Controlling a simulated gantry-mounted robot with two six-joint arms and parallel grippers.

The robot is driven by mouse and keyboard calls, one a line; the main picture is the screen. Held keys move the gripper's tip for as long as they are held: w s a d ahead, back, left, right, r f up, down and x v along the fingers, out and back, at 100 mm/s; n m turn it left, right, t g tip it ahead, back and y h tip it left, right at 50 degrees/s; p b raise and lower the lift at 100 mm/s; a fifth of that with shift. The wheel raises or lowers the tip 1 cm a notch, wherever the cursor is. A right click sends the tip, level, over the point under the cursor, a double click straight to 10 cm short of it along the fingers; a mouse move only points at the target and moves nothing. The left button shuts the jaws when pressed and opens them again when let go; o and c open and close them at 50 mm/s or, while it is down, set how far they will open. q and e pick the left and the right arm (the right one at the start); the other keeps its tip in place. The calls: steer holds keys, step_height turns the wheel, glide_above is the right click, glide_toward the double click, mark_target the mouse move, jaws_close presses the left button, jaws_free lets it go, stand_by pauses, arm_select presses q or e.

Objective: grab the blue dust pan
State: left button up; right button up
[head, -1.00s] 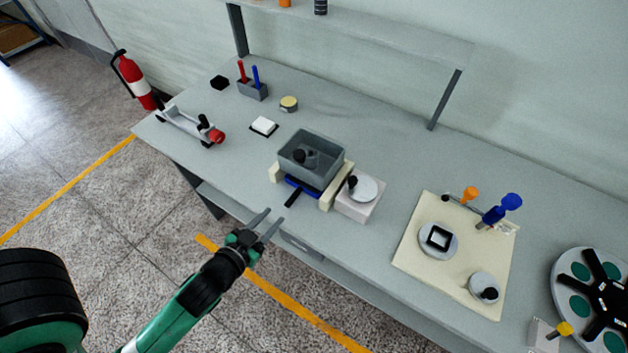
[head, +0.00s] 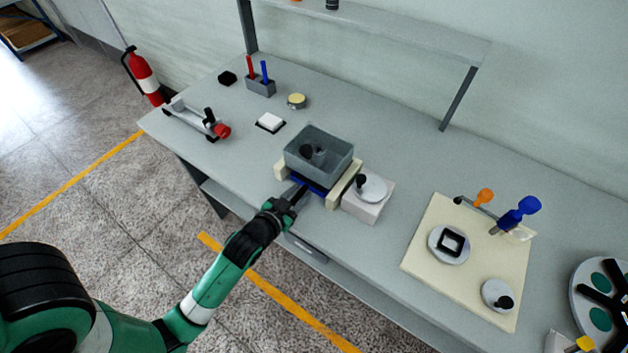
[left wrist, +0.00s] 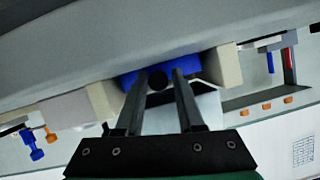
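The blue dust pan (head: 315,189) lies under the grey bin (head: 318,158), between two cream blocks, and only its front edge shows. Its blue edge also shows in the left wrist view (left wrist: 206,68), with the dark round end of its handle (left wrist: 158,80) pointing at the camera. My left gripper (head: 297,192) is at the handle in front of the pan and hides most of it in the head view. In the left wrist view its two fingers (left wrist: 160,76) are apart, one on each side of the handle end. I cannot tell whether they touch it. My right gripper is not in view.
The cream blocks (head: 346,186) flank the pan closely. A white block with a round disc (head: 371,188) stands just right of them. A cream board with several parts (head: 470,270) is further right. The table's front edge is below my left gripper.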

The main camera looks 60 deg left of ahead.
arm_select(q)
jaws_close()
stand_by(1.4)
